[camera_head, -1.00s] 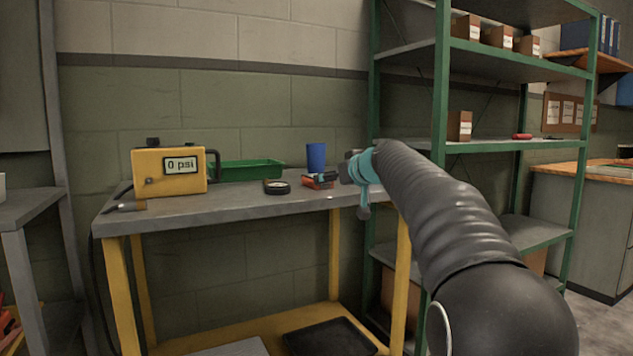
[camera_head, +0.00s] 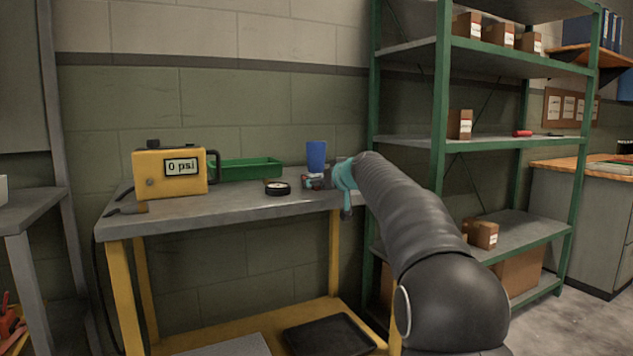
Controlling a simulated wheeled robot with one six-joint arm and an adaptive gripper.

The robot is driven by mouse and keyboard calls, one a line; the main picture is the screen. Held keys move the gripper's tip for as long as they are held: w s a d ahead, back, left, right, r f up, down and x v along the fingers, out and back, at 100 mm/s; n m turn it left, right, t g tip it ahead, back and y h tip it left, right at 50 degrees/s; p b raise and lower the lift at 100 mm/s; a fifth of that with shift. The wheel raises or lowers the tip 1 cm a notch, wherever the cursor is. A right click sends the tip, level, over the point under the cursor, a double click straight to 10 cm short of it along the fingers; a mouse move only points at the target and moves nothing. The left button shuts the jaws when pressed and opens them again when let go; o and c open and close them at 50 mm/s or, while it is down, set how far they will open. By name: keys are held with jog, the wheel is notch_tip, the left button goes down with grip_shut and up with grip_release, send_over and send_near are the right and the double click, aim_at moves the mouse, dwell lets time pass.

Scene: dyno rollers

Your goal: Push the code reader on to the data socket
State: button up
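My gripper (camera_head: 328,180) is at the right part of the grey workbench, at the end of my dark arm past a teal wrist part. Its fingers are small and mostly hidden by the wrist. A small red and dark item (camera_head: 311,182) lies on the bench right at the fingers, in front of a blue cup. It may be the code reader, but it is too small and covered to be sure. I cannot tell whether the gripper touches or holds it. I cannot make out a data socket.
The bench top (camera_head: 220,206) carries a yellow unit (camera_head: 150,172) reading "0 psi", a green tray (camera_head: 250,172), a round black gauge (camera_head: 277,188) and the blue cup (camera_head: 316,156). A green-framed shelf rack (camera_head: 440,110) stands right of the bench. The bench's front middle is clear.

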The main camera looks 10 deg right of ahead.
jog(key=c, duration=1.1)
jog(key=shift+r, duration=0.15)
jog(key=shift+r+p, duration=2.25)
jog(key=shift+r, duration=0.65)
jog(key=shift+d, duration=0.1)
